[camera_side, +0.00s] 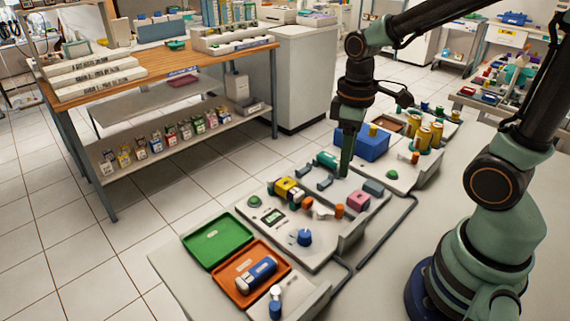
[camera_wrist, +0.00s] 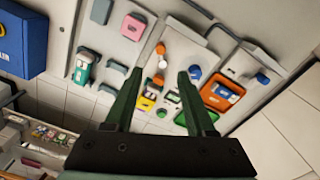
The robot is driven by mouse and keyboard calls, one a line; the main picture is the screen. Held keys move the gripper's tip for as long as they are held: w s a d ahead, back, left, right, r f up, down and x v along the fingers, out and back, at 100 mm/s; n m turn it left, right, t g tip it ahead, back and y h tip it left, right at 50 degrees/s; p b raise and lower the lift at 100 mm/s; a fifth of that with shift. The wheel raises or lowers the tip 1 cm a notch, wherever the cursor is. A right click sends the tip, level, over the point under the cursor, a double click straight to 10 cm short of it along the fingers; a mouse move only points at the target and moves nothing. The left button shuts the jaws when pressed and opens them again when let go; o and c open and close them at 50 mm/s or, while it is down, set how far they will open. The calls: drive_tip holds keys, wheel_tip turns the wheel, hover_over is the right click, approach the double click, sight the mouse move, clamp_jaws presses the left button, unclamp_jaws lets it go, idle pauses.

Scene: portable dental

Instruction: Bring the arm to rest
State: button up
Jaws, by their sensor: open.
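My gripper (camera_side: 347,150) hangs from the arm above the white dental unit on the table, near the blue box. In the wrist view my gripper (camera_wrist: 158,84) shows two green fingers spread apart, with nothing held between them. Below the fingers are the white panel, small coloured parts and trays, at a distance. In the side view the fingers overlap each other, so the gap between them is hidden there.
A blue box (camera_side: 374,142) stands behind my gripper. A green tray (camera_side: 217,240) and an orange tray (camera_side: 232,284) holding a blue-and-white item (camera_side: 257,274) lie at the front left. A panel with a blue knob (camera_side: 305,237) is nearby. A wooden bench (camera_side: 160,66) stands beyond the floor.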

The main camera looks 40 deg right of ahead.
wheel_tip(320, 180, up, 9)
drive_tip(key=a+m+t, duration=0.1)
drive_tip(key=m+t, duration=0.3)
drive_tip(key=t, duration=0.1)
drive_tip(key=shift+a+f+m+t, duration=0.2)
drive_tip(key=shift+a+m+t, duration=0.1)
drive_tip(key=shift+a+m, duration=0.1)
